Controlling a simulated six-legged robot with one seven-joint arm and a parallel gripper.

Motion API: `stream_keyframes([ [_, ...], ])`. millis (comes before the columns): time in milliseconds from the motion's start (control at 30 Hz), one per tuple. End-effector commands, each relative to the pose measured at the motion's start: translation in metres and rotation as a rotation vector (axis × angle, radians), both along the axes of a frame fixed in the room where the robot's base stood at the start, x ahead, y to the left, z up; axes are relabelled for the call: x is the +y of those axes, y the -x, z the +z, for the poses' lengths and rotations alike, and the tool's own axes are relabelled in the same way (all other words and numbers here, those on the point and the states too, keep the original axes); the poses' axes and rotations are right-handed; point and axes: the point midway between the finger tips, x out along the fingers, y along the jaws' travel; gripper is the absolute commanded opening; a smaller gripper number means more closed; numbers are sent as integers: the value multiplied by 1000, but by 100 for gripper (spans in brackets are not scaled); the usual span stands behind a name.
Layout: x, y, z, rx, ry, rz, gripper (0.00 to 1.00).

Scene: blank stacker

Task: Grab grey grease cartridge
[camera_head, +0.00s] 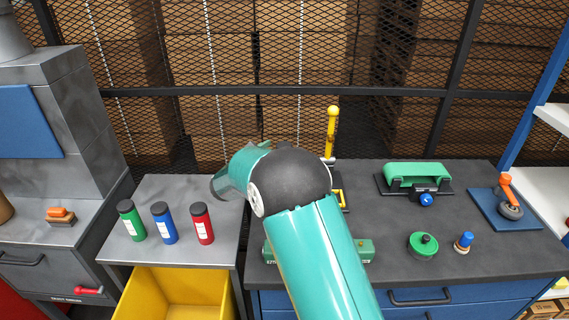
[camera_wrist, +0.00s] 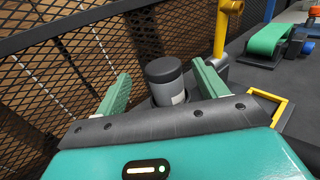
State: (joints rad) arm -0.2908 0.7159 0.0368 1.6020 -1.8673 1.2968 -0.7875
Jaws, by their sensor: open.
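The grey grease cartridge (camera_wrist: 168,82) shows in the wrist view, with a dark cap and a grey body carrying a paler label. It stands between the two green fingers of my gripper (camera_wrist: 160,70), with a visible gap on each side. My gripper is open and is not closed on it. In the head view my teal arm covers the spot, and I cannot make out the grey cartridge or the fingertips there.
Green (camera_head: 131,221), blue (camera_head: 164,223) and red (camera_head: 202,223) cartridges stand on the left grey table, above a yellow bin (camera_head: 176,291). A yellow post (camera_head: 332,130) rises beside my arm. A green belt machine (camera_head: 415,177) stands on the right bench. Mesh fencing (camera_head: 300,65) closes the back.

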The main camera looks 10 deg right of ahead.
Motion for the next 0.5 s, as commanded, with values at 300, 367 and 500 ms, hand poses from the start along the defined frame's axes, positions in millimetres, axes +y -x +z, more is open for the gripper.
stream_keyframes([
  [300,-30,-22,-4,1,0,-3,71],
  [367,-37,-28,-5,0,-1,-2,71],
  [500,-47,-38,-4,-1,-1,1,71],
])
